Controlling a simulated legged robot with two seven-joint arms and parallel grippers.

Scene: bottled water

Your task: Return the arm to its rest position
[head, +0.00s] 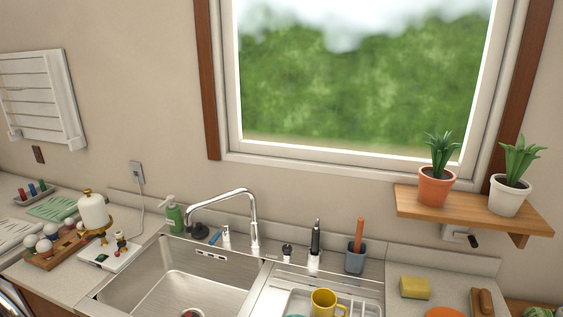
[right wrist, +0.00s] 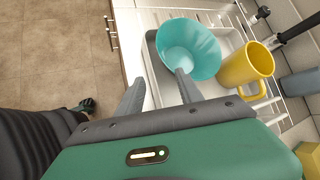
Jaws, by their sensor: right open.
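My right gripper (right wrist: 160,90) shows in the right wrist view with its two dark fingers spread apart and nothing between them. One finger overlaps the rim area of a teal bowl (right wrist: 190,42) in the picture; I cannot tell whether they touch. The bowl sits in the white dish rack beside a yellow mug (right wrist: 246,66). In the head view the yellow mug (head: 324,302) stands in the rack at the bottom edge, and only a sliver of the bowl (head: 295,316) shows. Neither gripper is visible in the head view.
The steel sink (head: 180,280) with its tall faucet (head: 252,215) lies left of the white dish rack (head: 375,308). A grey cup (head: 355,262), a yellow sponge (head: 415,288) and a green soap bottle (head: 174,215) stand around them. A shelf (head: 470,210) with two plants hangs at right.

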